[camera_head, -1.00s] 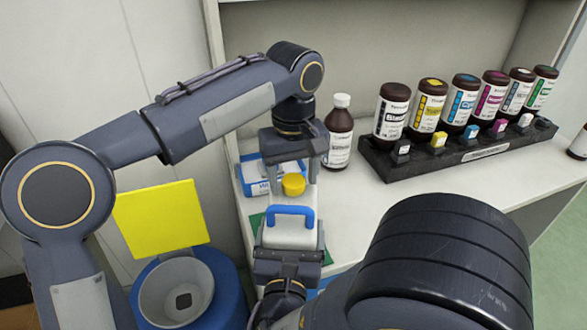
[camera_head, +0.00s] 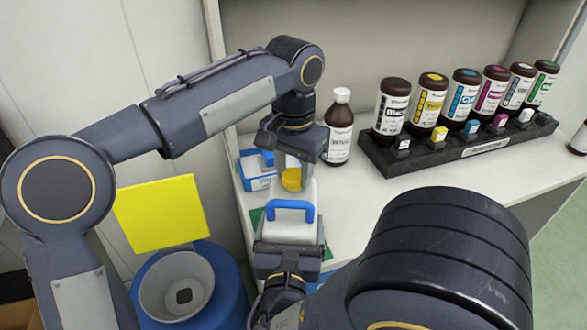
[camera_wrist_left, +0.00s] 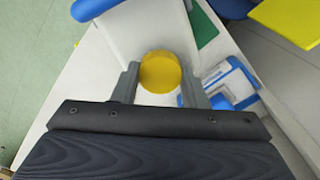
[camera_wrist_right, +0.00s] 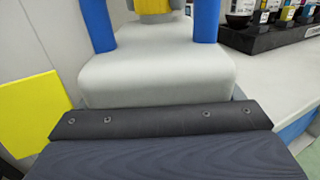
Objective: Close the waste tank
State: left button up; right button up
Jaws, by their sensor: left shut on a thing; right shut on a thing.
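The waste tank (camera_head: 291,228) is a white container with a blue handle (camera_head: 291,207). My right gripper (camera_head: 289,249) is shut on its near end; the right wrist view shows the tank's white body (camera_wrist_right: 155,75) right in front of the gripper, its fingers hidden. The yellow cap (camera_head: 291,180) is at the tank's far end. My left gripper (camera_head: 293,168) is shut on this cap from above. The left wrist view shows the cap (camera_wrist_left: 161,72) between both fingers, against the white tank body. I cannot tell whether the cap is seated on the opening.
A white and blue box (camera_head: 256,170) lies left of the cap. A brown bottle with a white cap (camera_head: 338,135) stands behind it. A black rack (camera_head: 470,150) with several ink bottles fills the back right of the white table. A blue bin (camera_head: 220,278) stands at lower left.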

pick_arm(q)
jog(key=m, duration=0.7)
jog(key=shift+m, duration=0.4)
jog(key=o, duration=1.1)
jog(key=shift+r, duration=2.25)
jog(key=shift+c, duration=0.2)
jog(key=r+n, duration=0.1)
jog(key=n, duration=0.1)
jog(key=r+n, duration=0.1)
jog(key=n, duration=0.1)
jog(key=shift+n, duration=0.3)
jog(key=n, duration=0.2)
jog(key=r+n, duration=0.1)
jog(key=n, duration=0.1)
jog(key=shift+r, duration=0.2)
